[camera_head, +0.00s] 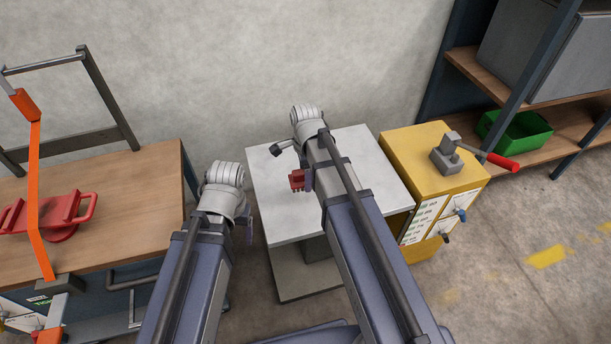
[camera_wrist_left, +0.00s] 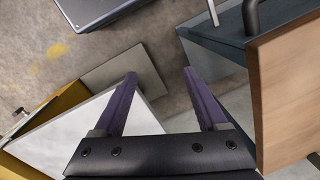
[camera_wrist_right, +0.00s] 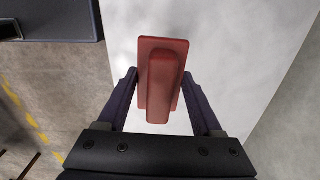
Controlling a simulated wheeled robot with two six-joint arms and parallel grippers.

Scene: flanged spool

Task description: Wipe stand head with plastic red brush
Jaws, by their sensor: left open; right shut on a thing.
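The red plastic brush (camera_head: 297,179) is held in my right gripper (camera_head: 306,181), over the left part of the stand's pale flat head (camera_head: 382,177). In the right wrist view the brush (camera_wrist_right: 163,85), a red plate with a raised grip, sits between the fingers (camera_wrist_right: 160,88) above the pale surface (camera_wrist_right: 235,45). Its underside is hidden; I cannot tell whether it touches the head. My left gripper (camera_head: 249,226) is open and empty beside the head's left edge. The left wrist view shows its parted fingers (camera_wrist_left: 160,78) and part of the head (camera_wrist_left: 65,135).
A yellow cabinet (camera_head: 400,150) with a red-handled lever device (camera_head: 450,155) adjoins the stand's right. A wooden bench (camera_head: 150,190) with a red flanged object (camera_head: 62,215) and an orange strap (camera_head: 35,190) is left. A shelf with a green bin (camera_head: 520,137) is at right. A wall is behind.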

